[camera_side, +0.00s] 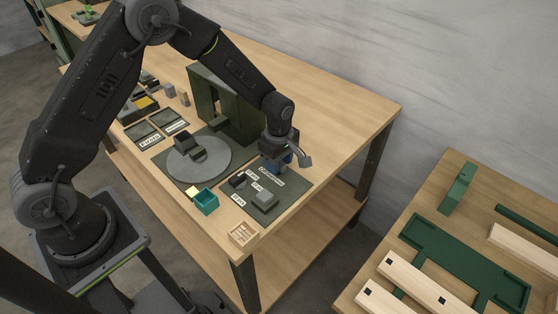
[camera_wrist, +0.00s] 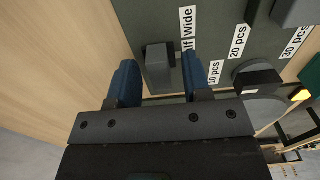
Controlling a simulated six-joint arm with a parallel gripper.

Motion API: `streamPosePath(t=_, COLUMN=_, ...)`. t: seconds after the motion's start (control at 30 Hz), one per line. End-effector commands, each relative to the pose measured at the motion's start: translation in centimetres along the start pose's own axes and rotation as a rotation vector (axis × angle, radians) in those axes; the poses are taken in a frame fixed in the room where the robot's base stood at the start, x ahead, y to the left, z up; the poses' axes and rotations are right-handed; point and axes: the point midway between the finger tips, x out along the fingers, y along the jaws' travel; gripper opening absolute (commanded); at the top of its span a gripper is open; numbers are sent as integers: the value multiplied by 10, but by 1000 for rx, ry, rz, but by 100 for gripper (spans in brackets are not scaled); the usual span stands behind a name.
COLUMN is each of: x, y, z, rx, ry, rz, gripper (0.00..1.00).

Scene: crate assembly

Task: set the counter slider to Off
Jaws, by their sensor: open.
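A dark control panel (camera_side: 293,187) lies at the table's front right corner. In the wrist view it carries labels reading 10 pcs, 20 pcs, 30 pcs and a partly hidden one ending in "Wide"; I cannot read an Off label. A small grey block-shaped knob (camera_wrist: 158,67) stands beside the "Wide" label. A larger grey block (camera_side: 264,200) sits near the pcs labels, partly seen in the wrist view (camera_wrist: 297,10). I cannot tell which is the counter slider. My gripper (camera_side: 283,161) is open over the panel's back edge, its blue fingers either side of the small knob in the wrist view; contact is unclear.
A round grey turntable (camera_side: 199,160) with a dark piece on it lies left of the panel. A tall dark green frame (camera_side: 225,105) stands behind. A teal box (camera_side: 206,202) and a small wooden tray (camera_side: 243,234) are near the front edge. Bare wood lies right of the panel.

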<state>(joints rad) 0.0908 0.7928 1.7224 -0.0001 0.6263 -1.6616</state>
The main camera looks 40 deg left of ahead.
Motion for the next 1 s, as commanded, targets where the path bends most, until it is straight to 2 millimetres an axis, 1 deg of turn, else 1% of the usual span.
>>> streamPosePath(t=0.23, x=0, y=0, z=0, rx=0, ry=0, rz=1, gripper=45)
streamPosePath(t=0.7, x=0, y=0, z=0, rx=0, ry=0, rz=0, gripper=0)
streamPosePath(t=1.0, x=0, y=0, z=0, rx=0, ry=0, rz=0, gripper=0)
